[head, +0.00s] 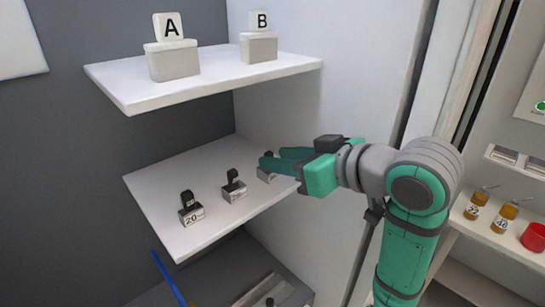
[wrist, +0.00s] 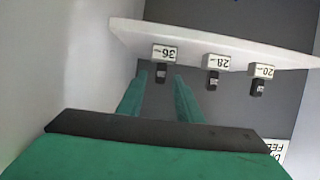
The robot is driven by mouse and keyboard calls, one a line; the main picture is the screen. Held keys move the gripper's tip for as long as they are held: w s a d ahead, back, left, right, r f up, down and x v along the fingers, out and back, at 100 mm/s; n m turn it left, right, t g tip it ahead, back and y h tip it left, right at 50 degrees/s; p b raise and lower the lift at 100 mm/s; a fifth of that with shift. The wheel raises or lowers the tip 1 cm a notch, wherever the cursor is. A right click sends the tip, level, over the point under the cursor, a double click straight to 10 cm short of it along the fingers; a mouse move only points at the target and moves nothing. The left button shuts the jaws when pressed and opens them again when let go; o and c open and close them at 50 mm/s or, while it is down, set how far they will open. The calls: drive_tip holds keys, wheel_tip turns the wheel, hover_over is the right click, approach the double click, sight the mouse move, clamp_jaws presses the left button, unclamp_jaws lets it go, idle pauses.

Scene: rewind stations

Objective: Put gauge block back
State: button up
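Several grey gauge blocks with black handles stand in a row on the white middle shelf (head: 190,160). They are block 20 (head: 191,215), block 28 (head: 234,190) and block 36 (head: 264,175). The wrist view shows them upside down: block 36 (wrist: 164,53), block 28 (wrist: 216,61) and block 20 (wrist: 262,71). My gripper (head: 268,160) is at block 36, partly hiding it in the head view. In the wrist view my gripper (wrist: 161,76) is open, its fingers on either side of block 36's handle with gaps to both.
The upper shelf (head: 125,93) holds boxes marked A (head: 172,62) and B (head: 259,48). Below is a grey tray (head: 290,296) with a small dark-topped object. A blue rod (head: 168,277) stands lower left. Bottles (head: 503,218) and a red cup (head: 534,237) stand at right.

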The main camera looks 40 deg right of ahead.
drive_tip(key=v, duration=0.8)
drive_tip(key=shift+w, duration=0.2)
